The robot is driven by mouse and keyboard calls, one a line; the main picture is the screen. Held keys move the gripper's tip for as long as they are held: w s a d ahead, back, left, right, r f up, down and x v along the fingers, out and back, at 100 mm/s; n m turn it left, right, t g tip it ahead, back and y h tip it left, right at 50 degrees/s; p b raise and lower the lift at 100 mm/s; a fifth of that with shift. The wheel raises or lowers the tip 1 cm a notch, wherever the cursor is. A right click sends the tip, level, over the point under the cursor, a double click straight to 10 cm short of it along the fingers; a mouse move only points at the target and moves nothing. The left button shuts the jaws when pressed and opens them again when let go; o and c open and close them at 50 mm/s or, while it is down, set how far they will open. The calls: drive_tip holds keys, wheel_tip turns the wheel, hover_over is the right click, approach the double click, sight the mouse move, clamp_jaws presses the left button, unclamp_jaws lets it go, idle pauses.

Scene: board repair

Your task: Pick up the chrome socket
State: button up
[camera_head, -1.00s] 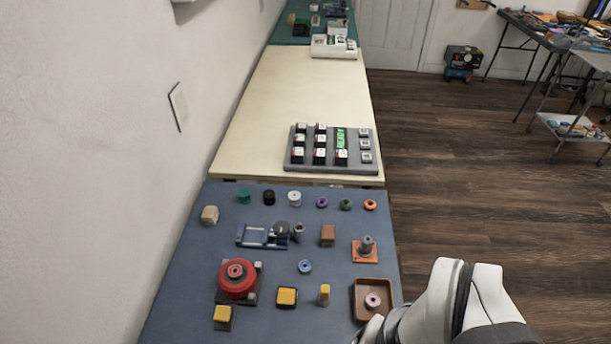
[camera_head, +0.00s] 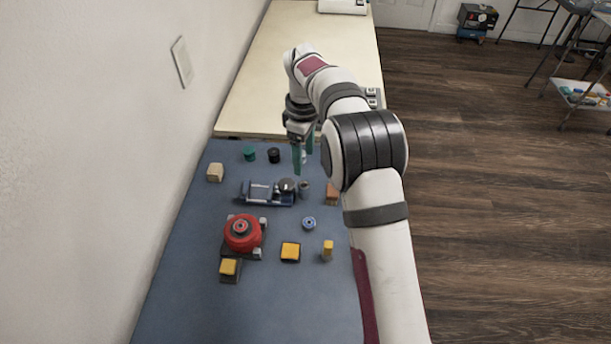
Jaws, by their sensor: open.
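My gripper (camera_head: 303,163) is open, with two green fingers pointing down over the far right part of the blue-grey mat. A pale silvery cylinder (camera_head: 303,157) shows partly between and behind the fingers, at the right end of a row. A small grey metallic cylinder (camera_head: 305,188) stands just nearer, beside the blue vise-like fixture (camera_head: 266,192). I cannot tell for certain which of these two is the chrome socket. Nothing is seen gripped; whether the fingers touch the pale cylinder cannot be told.
A teal spool (camera_head: 249,153) and a black spool (camera_head: 274,155) stand left of the fingers. A brown block (camera_head: 332,194) is partly behind my arm. Nearer are a red round part (camera_head: 242,232), a blue ring (camera_head: 309,223) and yellow-topped pieces (camera_head: 290,252). My arm hides the mat's right side.

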sight(303, 184)
drive_tip(key=f, duration=0.8)
drive_tip(key=w+f, duration=0.1)
drive_tip(key=f, duration=0.3)
drive_tip(key=shift+a+f, duration=0.1)
drive_tip(key=shift+f, duration=0.05)
clamp_jaws()
